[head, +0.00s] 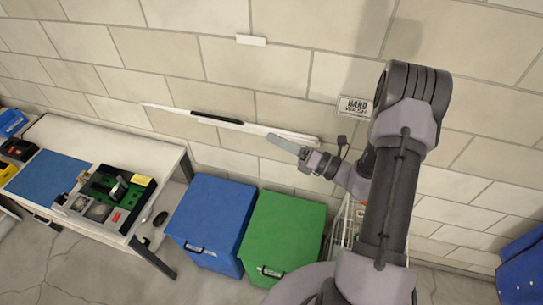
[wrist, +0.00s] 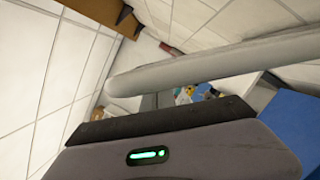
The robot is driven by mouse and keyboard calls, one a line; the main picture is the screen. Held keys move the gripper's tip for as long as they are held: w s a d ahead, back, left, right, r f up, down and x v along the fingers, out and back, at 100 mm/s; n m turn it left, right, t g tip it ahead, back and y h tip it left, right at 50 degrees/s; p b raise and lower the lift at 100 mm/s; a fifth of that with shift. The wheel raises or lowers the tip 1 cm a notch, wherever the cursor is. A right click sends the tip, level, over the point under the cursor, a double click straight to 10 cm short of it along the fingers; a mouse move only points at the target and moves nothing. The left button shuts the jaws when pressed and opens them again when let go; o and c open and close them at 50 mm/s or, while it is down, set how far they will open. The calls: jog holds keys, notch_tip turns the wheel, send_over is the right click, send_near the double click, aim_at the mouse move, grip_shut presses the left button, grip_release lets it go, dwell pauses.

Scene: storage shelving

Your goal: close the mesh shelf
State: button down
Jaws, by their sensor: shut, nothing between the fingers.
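A white wire mesh rack (head: 343,232) stands against the wall to the right of the green bin, partly hidden behind my arm. I cannot tell how far its shelf is open. A long thin white strip (head: 262,130) with a black bar on it runs along the wall; I cannot tell whether it belongs to the mesh shelf. My gripper (head: 280,138) is shut and empty, pointing left, in front of the strip's right part in the picture.
A blue bin (head: 208,212) and a green bin (head: 285,228) with handles stand below my gripper. A workbench (head: 165,165) with a blue mat and a tray of parts is at the left. A blue object (head: 523,265) is at the lower right.

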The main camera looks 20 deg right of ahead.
jog(key=w+d+r+m+p, duration=0.3)
jog(key=w+d+r, duration=0.2)
jog(key=w+d, duration=0.1)
jog(key=w+d+r+m+h+p, duration=0.1)
jog(key=w+d+r+m+p, duration=0.1)
jog(key=w+d+r, duration=0.3)
jog(key=w+d+m, duration=0.1)
jog(key=w, duration=0.3)
jog(key=shift+w+h+p, duration=0.25)
jog(key=shift+h+p, duration=0.05)
jog(key=shift+p, duration=0.1)
jog(key=shift+r, duration=0.1)
jog(key=shift+d, duration=0.1)
